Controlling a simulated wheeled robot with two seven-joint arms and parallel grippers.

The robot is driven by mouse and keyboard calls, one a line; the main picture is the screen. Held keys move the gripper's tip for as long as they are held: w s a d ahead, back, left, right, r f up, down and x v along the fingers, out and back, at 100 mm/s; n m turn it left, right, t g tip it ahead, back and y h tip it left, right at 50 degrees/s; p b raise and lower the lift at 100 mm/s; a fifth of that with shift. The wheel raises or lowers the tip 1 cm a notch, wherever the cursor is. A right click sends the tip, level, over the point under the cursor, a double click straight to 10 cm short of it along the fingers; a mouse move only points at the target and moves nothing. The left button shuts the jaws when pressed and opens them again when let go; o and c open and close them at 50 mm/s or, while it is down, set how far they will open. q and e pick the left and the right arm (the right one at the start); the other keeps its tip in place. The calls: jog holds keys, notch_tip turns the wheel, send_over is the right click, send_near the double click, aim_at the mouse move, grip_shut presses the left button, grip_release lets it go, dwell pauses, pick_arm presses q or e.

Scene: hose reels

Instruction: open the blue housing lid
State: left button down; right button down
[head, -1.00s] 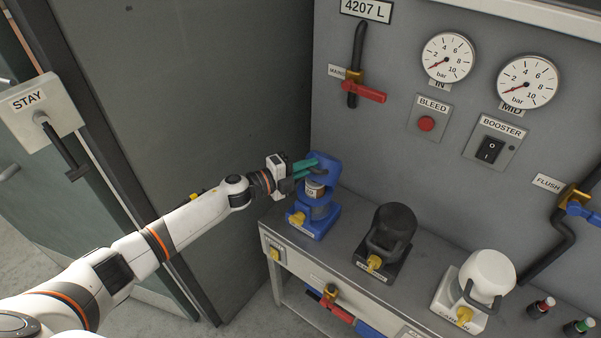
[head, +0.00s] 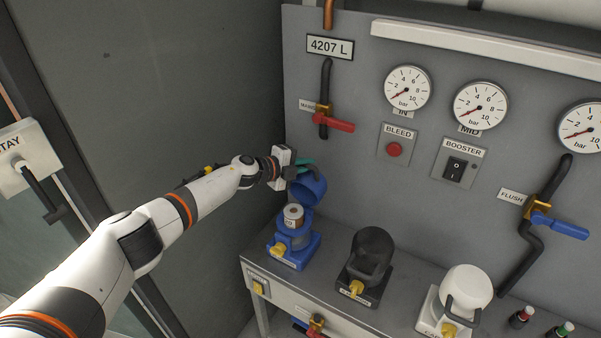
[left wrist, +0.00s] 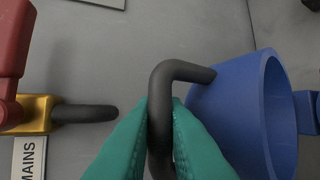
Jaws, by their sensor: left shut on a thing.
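The blue housing (head: 293,242) stands on the bench's left end, with a white and brown cartridge (head: 293,216) showing in its open top. Its blue lid (head: 308,188) is swung up and back toward the wall panel, tilted with its hollow side facing out. My left gripper (head: 304,166) is at the lid's upper side. In the left wrist view, the teal fingers (left wrist: 160,130) are shut on the dark bent handle (left wrist: 182,73) of the blue lid (left wrist: 240,105). The lid's hinge is partly hidden. My right gripper is not in view.
A black housing (head: 368,260) and a white housing (head: 465,290) stand to the right on the bench (head: 395,312). The red-handled mains valve (head: 335,123) is on the panel near my gripper. The bleed button (head: 393,150) and gauges are farther right.

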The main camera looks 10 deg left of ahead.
pick_arm(q)
jog(key=shift+w+d+g+y, duration=0.2)
jog(key=shift+w+g, duration=0.1)
jog(key=shift+w, duration=0.25)
jog(key=shift+w+d+g+y, duration=0.2)
jog(key=shift+w+g, duration=0.1)
jog(key=shift+w, duration=0.2)
jog(key=shift+r+b, duration=0.1)
jog(key=shift+b, duration=0.2)
jog(key=c, duration=1.7)
grip_release()
jog(key=shift+c, duration=0.2)
jog(key=shift+w+d, duration=0.1)
jog(key=shift+w, duration=0.05)
